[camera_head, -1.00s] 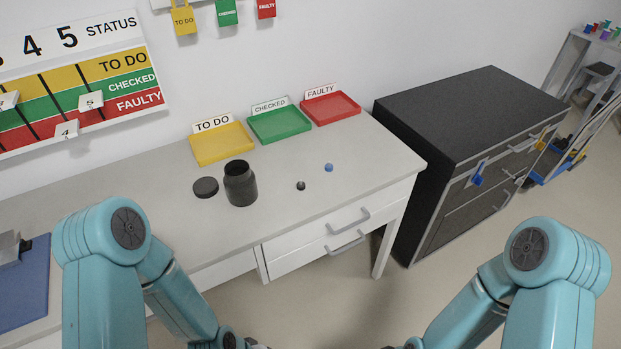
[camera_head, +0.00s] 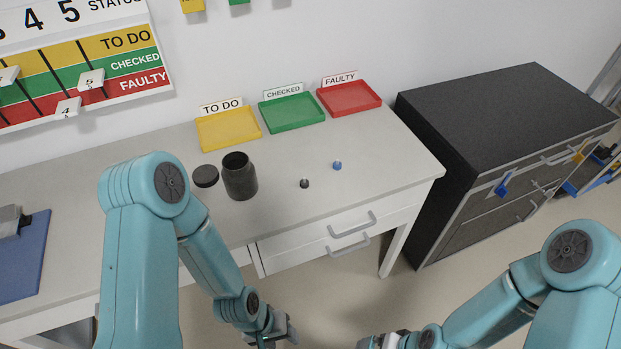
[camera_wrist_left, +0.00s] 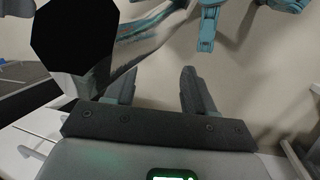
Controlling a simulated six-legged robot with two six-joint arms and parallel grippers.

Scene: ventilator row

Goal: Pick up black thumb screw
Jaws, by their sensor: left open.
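The black thumb screw (camera_head: 304,183) stands on the grey-white table top, right of the dark jar. A blue thumb screw (camera_head: 337,165) stands a little behind and to its right. My left gripper (camera_head: 279,338) is at the bottom of the head view, in front of the table and well short of the black screw. In the left wrist view its two fingers (camera_wrist_left: 158,88) are apart with nothing between them. My right gripper (camera_head: 372,342) shows only partly at the bottom edge; its fingers cannot be made out.
A dark open jar (camera_head: 240,177) and its round lid (camera_head: 205,176) stand left of the screws. Yellow (camera_head: 229,128), green (camera_head: 292,110) and red (camera_head: 349,97) trays line the back. A black cabinet (camera_head: 500,120) stands right. The table around the screws is clear.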

